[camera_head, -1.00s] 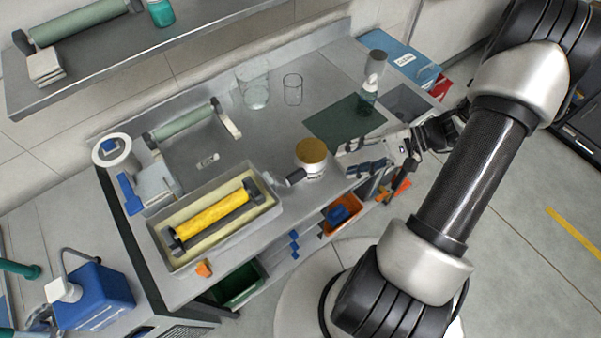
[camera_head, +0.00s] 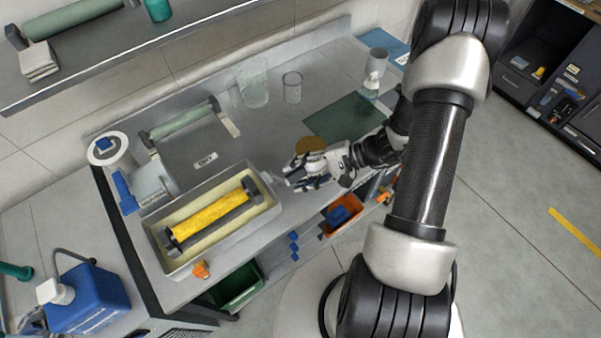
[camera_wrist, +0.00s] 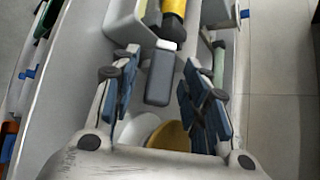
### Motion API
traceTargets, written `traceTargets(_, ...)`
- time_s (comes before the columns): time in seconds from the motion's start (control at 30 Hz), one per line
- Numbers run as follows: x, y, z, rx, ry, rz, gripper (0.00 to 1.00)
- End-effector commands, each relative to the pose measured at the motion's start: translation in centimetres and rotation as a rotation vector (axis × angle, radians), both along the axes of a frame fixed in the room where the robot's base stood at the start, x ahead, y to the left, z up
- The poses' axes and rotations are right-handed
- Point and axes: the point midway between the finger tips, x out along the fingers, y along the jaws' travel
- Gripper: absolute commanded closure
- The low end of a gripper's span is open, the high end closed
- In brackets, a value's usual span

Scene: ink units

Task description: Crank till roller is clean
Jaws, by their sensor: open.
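The yellow-coated roller (camera_head: 210,216) lies across the cream-lined grey tray (camera_head: 160,262) at the bench's front. The roller also shows at the top of the wrist view (camera_wrist: 173,8). A dark grey crank handle (camera_wrist: 161,78) sticks out from the tray end toward me, beyond the roller. My gripper (camera_head: 291,177) is beside the tray's right end, fingers pointing at it. In the wrist view my gripper (camera_wrist: 162,92) is open, with one finger on each side of the handle and visible gaps. In the head view the gripper hides the handle.
A gold-lidded jar (camera_head: 310,145) stands right behind my gripper; its lid shows low in the wrist view (camera_wrist: 170,136). A green roller (camera_head: 184,119), glass beakers (camera_head: 252,84) and a dark green mat (camera_head: 344,118) are farther back. An orange bin (camera_head: 343,216) sits below the bench edge.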

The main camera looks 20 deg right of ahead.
Motion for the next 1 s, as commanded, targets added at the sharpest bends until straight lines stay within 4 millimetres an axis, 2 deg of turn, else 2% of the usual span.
traceTargets(0.17,-0.01,0.0,0.01,0.0,0.0,0.0,0.6)
traceTargets(0.77,-0.01,-0.03,0.03,0.0,0.0,0.0,1.0)
traceTargets(1.0,-0.01,-0.03,0.03,0.0,0.0,0.0,1.0)
